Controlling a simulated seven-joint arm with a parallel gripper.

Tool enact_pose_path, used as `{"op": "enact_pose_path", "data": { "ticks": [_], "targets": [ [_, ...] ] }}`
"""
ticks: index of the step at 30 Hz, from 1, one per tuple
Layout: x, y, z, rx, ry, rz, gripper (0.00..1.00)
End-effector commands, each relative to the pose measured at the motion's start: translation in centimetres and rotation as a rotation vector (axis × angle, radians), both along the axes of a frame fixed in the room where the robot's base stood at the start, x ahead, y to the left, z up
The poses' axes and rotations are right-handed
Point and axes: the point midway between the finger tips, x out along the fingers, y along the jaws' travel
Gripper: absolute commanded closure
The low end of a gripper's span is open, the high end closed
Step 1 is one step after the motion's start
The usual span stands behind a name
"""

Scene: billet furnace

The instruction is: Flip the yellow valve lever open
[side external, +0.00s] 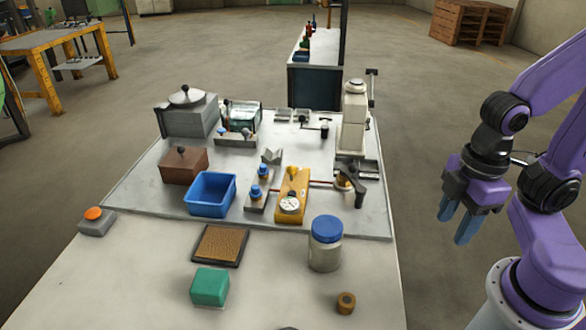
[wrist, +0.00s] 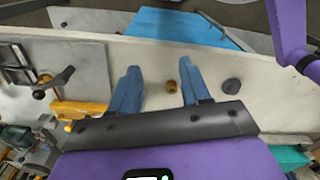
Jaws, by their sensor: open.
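A yellow valve body (side external: 301,185) with a round white gauge (side external: 290,204) stands near the middle of the bench. A small yellow piece on its top (side external: 292,172) looks like the lever, but its exact position is too small to tell. In the wrist view a yellow part (wrist: 85,108) shows at the left, partly hidden behind my gripper. My gripper (side external: 457,219) is open and empty, off to the right of the bench in the side view, well apart from the valve. Its two blue fingers show spread apart in the wrist view (wrist: 158,82).
A dark-handled fitting (side external: 352,182) stands right of the valve, and small blue-capped parts (side external: 263,171) stand left. A blue-lidded jar (side external: 326,245) and a brown ring (side external: 346,303) are nearer the front. A blue bin (side external: 211,207) is further left.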

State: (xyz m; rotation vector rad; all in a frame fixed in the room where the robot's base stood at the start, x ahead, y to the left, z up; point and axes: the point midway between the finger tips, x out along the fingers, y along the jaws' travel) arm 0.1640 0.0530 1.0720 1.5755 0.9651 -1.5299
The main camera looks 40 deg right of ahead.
Motion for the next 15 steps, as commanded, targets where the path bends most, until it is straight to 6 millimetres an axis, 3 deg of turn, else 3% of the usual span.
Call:
{"op": "enact_pose_path", "data": {
  "ticks": [1,3,4,8,15],
  "targets": [
    [0.1,0.0,0.0,0.000,0.000,-0.001,0.72],
    [0.4,0.3,0.1,0.003,0.001,-0.003,0.95],
    [0.6,0.5,0.2,0.005,0.002,-0.005,1.00],
    [2.4,2.1,0.7,0.021,0.006,-0.015,1.00],
    [8.6,6.1,2.0,0.073,0.008,-0.037,1.00]
  ]
}}
